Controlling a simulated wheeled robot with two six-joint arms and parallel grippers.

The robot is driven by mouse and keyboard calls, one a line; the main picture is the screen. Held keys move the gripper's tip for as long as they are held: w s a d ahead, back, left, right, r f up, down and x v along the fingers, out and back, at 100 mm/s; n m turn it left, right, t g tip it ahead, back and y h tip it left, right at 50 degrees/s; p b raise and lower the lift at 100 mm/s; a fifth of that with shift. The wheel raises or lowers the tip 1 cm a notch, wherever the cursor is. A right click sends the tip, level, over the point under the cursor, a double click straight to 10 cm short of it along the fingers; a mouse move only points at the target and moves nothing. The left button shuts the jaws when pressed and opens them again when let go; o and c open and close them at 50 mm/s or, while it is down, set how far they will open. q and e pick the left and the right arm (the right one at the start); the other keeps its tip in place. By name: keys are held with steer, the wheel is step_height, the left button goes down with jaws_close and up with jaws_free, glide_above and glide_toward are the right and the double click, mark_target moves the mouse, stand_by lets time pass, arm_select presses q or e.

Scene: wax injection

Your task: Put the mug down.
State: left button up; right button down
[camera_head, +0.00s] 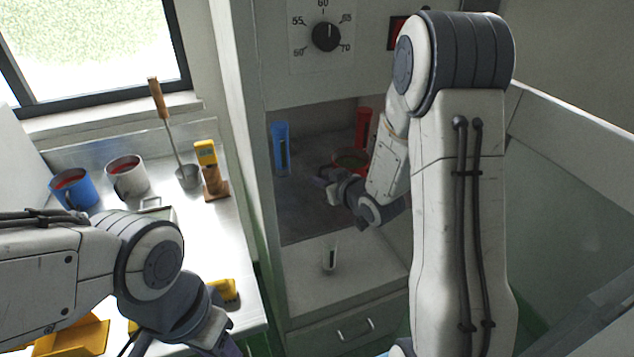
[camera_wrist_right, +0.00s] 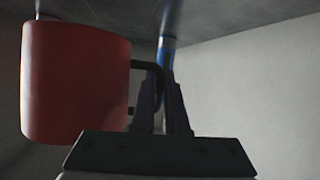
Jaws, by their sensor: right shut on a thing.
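A red mug (camera_head: 352,158) with dark contents is inside the open chamber of the grey cabinet. My right gripper (camera_head: 334,184) reaches into the chamber at the mug's left front. In the right wrist view the mug (camera_wrist_right: 75,85) fills the left side, and its dark handle (camera_wrist_right: 148,82) lies at the fingers of my right gripper (camera_wrist_right: 165,100), which are shut on it. I cannot tell whether the mug's base touches the chamber floor (camera_head: 308,213). My left gripper (camera_head: 222,342) is low in the head view, partly cut off; its fingertips are not clear.
A blue upright object (camera_head: 281,148) and a red one (camera_head: 363,128) stand in the chamber. A small pale container (camera_head: 330,257) is on the lower ledge.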

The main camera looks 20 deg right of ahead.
steer(key=shift+w+d+f, duration=0.1)
steer(key=shift+w+f, duration=0.4)
steer(key=shift+w, duration=0.4)
steer(key=shift+w+f, duration=0.1)
steer(key=shift+f, duration=1.95)
steer(key=shift+f+b, duration=0.2)
steer(key=shift+b, duration=0.15)
steer(key=c, duration=0.9)
jaws_free()
